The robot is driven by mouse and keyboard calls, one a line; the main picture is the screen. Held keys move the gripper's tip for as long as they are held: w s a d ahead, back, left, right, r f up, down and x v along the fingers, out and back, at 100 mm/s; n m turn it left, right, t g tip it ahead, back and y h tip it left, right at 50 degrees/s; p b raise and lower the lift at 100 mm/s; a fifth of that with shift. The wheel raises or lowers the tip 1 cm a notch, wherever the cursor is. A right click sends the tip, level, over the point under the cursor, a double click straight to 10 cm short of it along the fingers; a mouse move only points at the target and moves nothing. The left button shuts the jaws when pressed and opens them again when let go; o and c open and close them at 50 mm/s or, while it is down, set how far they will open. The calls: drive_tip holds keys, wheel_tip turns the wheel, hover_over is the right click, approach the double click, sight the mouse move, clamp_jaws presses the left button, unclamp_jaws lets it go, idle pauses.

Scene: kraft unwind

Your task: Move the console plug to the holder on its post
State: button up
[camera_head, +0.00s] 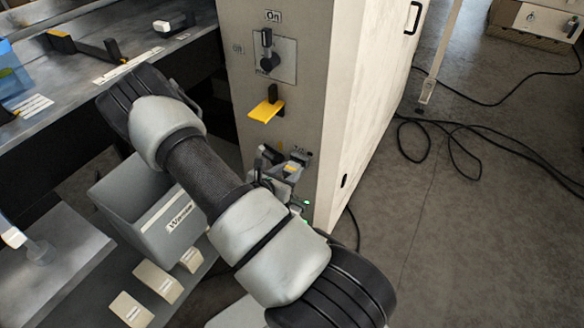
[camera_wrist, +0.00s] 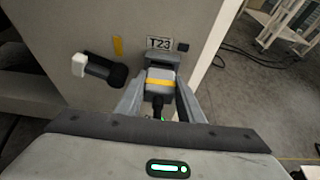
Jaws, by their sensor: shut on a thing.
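The console plug (camera_wrist: 160,87) is grey with a yellow band, and a dark cable end (camera_wrist: 158,106) hangs from its near side. It sits between the fingers of my gripper (camera_wrist: 160,92), which are shut on it, right at the console face below the T23 label (camera_wrist: 159,43). A grey socket-like part (camera_wrist: 163,60) is just behind it; I cannot tell if the plug is still seated. In the head view my gripper (camera_head: 283,163) is low on the beige console (camera_head: 285,135). A white post (camera_head: 440,52) stands at the right; I cannot clearly make out a holder on it.
A yellow ledge (camera_head: 265,110) and a black switch (camera_head: 267,52) marked On are above my gripper. A black handle with a white end (camera_wrist: 95,68) juts out beside it. A grey waste bin (camera_head: 150,215) stands left.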

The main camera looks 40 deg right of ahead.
drive_tip(key=shift+s+a, duration=0.3)
drive_tip(key=shift+a, duration=0.45)
drive_tip(key=shift+s+a, duration=0.3)
drive_tip(key=shift+a, duration=0.4)
drive_tip(key=shift+s+a, duration=0.3)
drive_tip(key=shift+a, duration=0.45)
